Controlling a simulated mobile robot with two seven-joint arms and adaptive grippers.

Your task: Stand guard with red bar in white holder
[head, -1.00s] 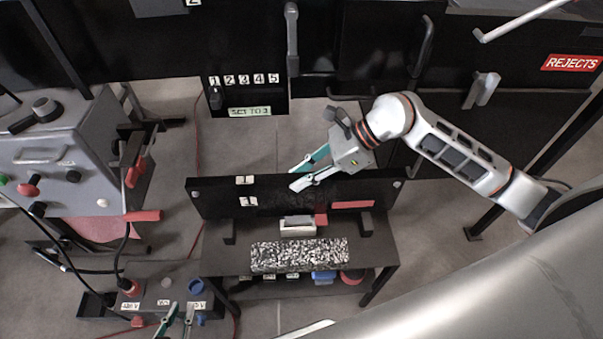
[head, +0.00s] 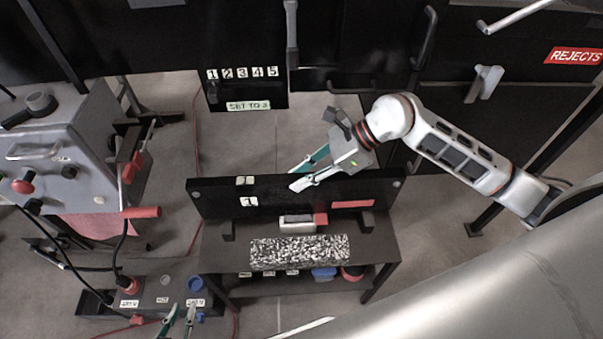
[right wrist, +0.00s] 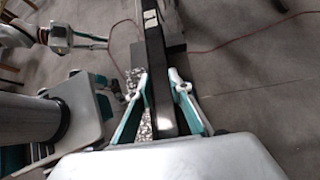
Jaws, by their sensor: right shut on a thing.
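The guard (head: 300,190) is a long black panel with a red bar (head: 352,204) on the right of its face. It stands roughly upright on the black table and also shows in the right wrist view (right wrist: 158,85). My right gripper (head: 305,178) is shut on its upper edge, one finger on each side. The white holder (head: 297,223) sits in front of the panel, with a small red block (head: 320,219) at its right end. Whether the panel is seated cannot be told. My left gripper (head: 182,312) is open and empty, low at the left.
A speckled block (head: 298,250) lies on the table (head: 385,245) in front of the holder. A grey control box (head: 60,150) stands at the left, and a floor box with sockets (head: 160,290) below it. Black cabinet doors (head: 510,120) line the back.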

